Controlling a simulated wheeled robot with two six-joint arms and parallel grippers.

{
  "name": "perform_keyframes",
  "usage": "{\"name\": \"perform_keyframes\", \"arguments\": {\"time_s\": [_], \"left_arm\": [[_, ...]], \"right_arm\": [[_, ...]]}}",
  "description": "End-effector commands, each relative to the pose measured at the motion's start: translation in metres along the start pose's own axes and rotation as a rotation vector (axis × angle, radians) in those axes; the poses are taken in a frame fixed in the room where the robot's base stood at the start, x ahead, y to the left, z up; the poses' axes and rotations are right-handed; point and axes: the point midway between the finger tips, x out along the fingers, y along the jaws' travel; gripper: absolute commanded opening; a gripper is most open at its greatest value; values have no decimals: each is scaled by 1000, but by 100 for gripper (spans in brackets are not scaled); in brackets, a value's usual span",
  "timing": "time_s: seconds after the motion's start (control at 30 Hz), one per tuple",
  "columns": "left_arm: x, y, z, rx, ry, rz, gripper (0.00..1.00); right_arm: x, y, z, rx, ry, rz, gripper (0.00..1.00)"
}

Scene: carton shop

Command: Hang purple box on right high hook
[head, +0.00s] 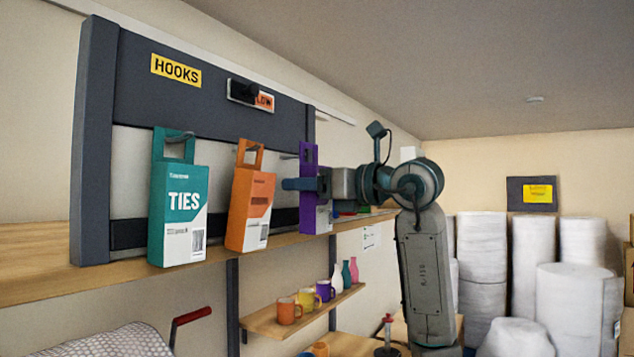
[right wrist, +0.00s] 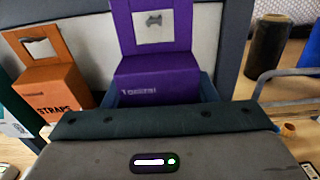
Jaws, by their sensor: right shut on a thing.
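The purple box (head: 308,217) is upright at the right end of the hook board (head: 210,75). My right gripper (head: 302,184) is shut on it. In the right wrist view the purple box (right wrist: 160,82) sits between the blue fingers, with its hang tab standing up. A grey hook end (right wrist: 153,20) shows through the tab's window; whether it passes through the window I cannot tell. In the head view a thin hook (head: 290,156) shows just left of the tab. My left gripper is out of view.
A teal TIES box (head: 180,215) and an orange box (head: 250,210) hang left of the purple box. A wooden shelf edge (head: 40,280) runs below the board. Mugs and bottles stand on a lower shelf (head: 300,318). White rolls (head: 482,270) stand at the right.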

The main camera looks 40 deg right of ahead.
Motion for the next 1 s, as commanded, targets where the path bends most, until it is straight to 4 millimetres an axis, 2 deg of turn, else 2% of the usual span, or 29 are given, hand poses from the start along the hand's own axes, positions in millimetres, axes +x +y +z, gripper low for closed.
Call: {"name": "perform_keyframes", "arguments": {"time_s": [0.6, 1.0], "left_arm": [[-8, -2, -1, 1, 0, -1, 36], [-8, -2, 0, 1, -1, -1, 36]], "right_arm": [[35, 0, -6, 1, 1, 1, 28], [42, 0, -11, 2, 4, 1, 27]]}}
